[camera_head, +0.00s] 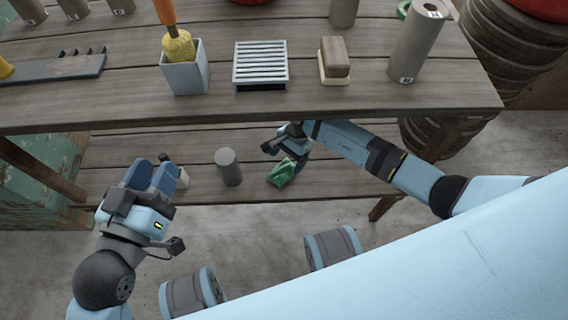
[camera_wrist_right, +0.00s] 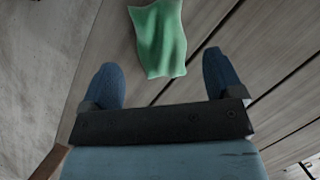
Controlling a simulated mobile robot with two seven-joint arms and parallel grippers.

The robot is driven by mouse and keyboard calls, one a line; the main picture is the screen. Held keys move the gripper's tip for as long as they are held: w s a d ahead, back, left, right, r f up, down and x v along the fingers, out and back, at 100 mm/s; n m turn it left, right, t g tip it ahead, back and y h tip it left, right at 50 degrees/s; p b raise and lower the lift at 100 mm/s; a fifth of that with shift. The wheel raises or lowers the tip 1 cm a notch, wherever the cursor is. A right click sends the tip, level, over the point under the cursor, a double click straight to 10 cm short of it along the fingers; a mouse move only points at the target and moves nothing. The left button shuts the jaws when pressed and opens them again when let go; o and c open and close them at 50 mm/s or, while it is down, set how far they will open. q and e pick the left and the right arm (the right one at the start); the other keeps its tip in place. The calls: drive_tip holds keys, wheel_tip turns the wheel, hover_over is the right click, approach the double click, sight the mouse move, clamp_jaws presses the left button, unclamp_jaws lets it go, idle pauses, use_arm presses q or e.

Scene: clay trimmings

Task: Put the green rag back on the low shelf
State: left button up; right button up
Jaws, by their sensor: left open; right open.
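The green rag (camera_head: 281,174) lies crumpled on the low shelf (camera_head: 330,163), near its front edge. My right gripper (camera_head: 287,150) reaches in under the upper tabletop, right by the rag. In the right wrist view the rag (camera_wrist_right: 160,38) lies on the planks just beyond the two blue fingertips (camera_wrist_right: 163,72); the fingers are apart and nothing is held between them. My left gripper (camera_head: 157,172) is open and empty, in front of the low shelf at the left; its fingers cover part of a pale bottle-like thing.
A grey cylinder (camera_head: 228,167) stands on the low shelf left of the rag. The upper tabletop (camera_head: 130,107) overhangs the shelf and carries a grey pot with a sponge tool (camera_head: 186,75), a slatted rack (camera_head: 260,66), a brush (camera_head: 335,60) and grey tubes (camera_head: 415,45).

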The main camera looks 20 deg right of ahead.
use_arm(q)
wheel_tip(320, 180, up, 4)
drive_tip(key=shift+a+f+t+p, duration=0.15)
drive_tip(key=shift+f+t+p, duration=0.1)
drive_tip(key=shift+t+p, duration=0.6)
use_arm(e)
drive_tip(key=v, duration=0.7)
drive_tip(key=shift+d+r, duration=0.15)
drive_tip(key=shift+r, duration=0.2)
